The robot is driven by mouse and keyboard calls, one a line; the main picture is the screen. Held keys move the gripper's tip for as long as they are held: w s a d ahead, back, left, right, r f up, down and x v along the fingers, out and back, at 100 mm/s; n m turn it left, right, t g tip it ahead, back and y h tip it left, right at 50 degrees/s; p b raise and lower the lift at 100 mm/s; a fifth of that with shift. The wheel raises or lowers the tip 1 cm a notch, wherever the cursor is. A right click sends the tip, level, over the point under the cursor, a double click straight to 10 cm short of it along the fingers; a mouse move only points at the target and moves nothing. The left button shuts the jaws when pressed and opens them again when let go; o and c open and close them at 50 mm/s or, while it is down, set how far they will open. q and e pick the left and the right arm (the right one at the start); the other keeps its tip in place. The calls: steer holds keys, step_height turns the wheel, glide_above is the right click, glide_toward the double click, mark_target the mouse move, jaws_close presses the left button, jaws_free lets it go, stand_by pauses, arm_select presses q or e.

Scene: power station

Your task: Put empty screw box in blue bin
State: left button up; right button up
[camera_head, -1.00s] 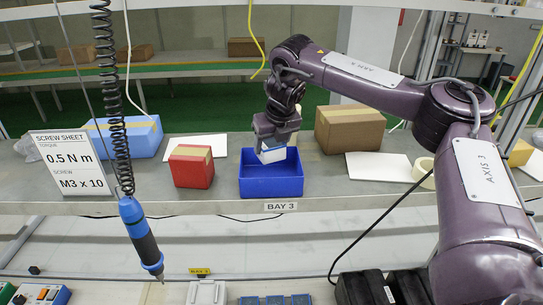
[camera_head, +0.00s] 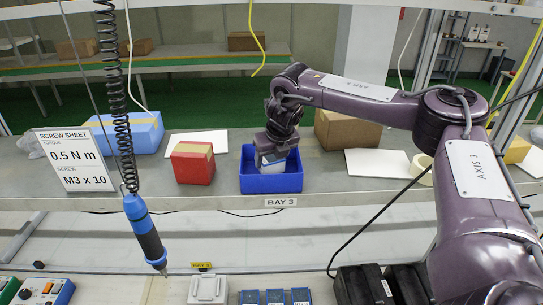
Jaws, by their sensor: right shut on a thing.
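The blue bin (camera_head: 271,184) stands on the grey shelf above the BAY 3 label. My right gripper (camera_head: 272,160) points down into the bin's opening. It is shut on the screw box (camera_head: 273,166), a small white and blue box. The box's lower part is hidden behind the bin's front wall, so I cannot tell whether it touches the floor of the bin. My left gripper is not in view.
A red box (camera_head: 193,163) stands left of the bin, and a brown carton (camera_head: 345,131) behind it to the right. A blue screwdriver (camera_head: 146,234) hangs on a coiled cord in front. A screw sheet sign (camera_head: 74,160) stands at left. Flat white sheets lie on the shelf.

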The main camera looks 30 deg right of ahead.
steer(key=shift+f, duration=0.15)
steer(key=o, duration=0.9)
steer(key=shift+o, duration=0.3)
steer(key=shift+r, duration=0.65)
steer(key=shift+s+r, duration=0.1)
steer(key=shift+r, duration=0.2)
steer(key=b+v, duration=0.1)
steer(key=v, duration=1)
steer(key=shift+r, duration=0.15)
